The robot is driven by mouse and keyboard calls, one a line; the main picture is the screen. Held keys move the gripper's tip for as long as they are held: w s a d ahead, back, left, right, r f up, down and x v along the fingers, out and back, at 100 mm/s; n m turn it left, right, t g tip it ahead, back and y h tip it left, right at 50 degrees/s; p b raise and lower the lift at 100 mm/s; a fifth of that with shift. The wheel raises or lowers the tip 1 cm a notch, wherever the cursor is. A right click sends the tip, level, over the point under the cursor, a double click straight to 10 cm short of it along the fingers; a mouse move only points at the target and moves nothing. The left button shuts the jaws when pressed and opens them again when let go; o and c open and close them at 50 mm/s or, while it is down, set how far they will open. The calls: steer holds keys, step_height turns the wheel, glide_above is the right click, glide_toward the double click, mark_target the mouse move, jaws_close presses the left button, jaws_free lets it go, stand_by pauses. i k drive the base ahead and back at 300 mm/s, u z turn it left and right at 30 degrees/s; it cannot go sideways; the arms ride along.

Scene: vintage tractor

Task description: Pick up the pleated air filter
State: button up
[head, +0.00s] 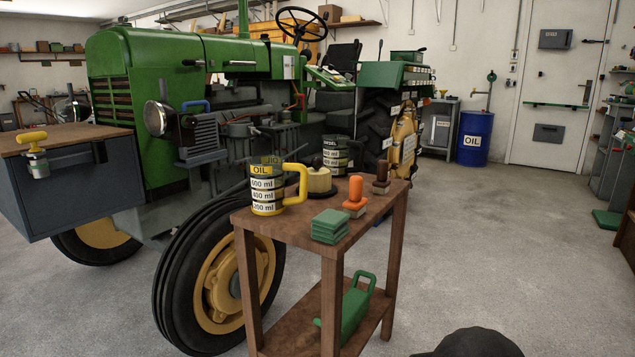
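A short cream cylinder with a dark knob-like top, which looks like the pleated air filter (319,182), stands upright towards the back of the small wooden table. It sits on or in a low black round base. Its pleats are too small to make out clearly. The yellow handle of the oil measuring jug (266,190) is close to its left. My gripper is not in view.
On the wooden table (285,233) also stand a dark diesel measure (335,155), an orange-handled tool (355,193), a brown-handled tool (381,177) and stacked green pads (330,226). A green can (355,307) rests below. The green tractor (150,90) is behind; floor to the right is clear.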

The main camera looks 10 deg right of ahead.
mark_target(320, 187)
steer(key=z, duration=4)
steer(key=k, duration=2.4)
steer(key=u, duration=1.65)
